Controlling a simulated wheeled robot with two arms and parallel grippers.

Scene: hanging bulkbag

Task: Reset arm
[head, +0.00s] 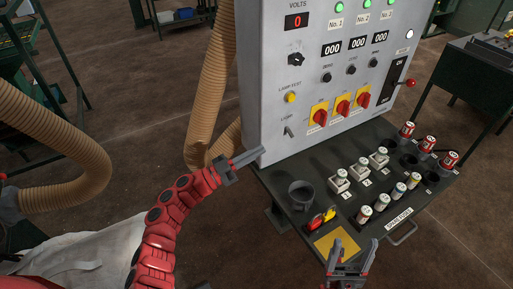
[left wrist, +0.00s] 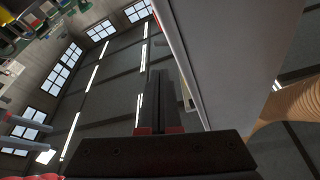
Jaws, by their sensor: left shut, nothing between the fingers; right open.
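My left arm is red and segmented, and its gripper (head: 256,153) is near the lower left corner of the grey control panel (head: 330,70). Its fingers are shut together with nothing between them, and they also show in the left wrist view (left wrist: 157,98), pointing up beside a large grey surface. I cannot tell whether the fingertips touch the panel. My right gripper (head: 354,250) is at the bottom of the head view, open and empty, in front of the yellow square (head: 336,243) on the bench.
Ribbed tan hoses (head: 212,85) hang left of the panel. A white bag (head: 85,262) lies at lower left. Brown floor (head: 140,90) is open at left.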

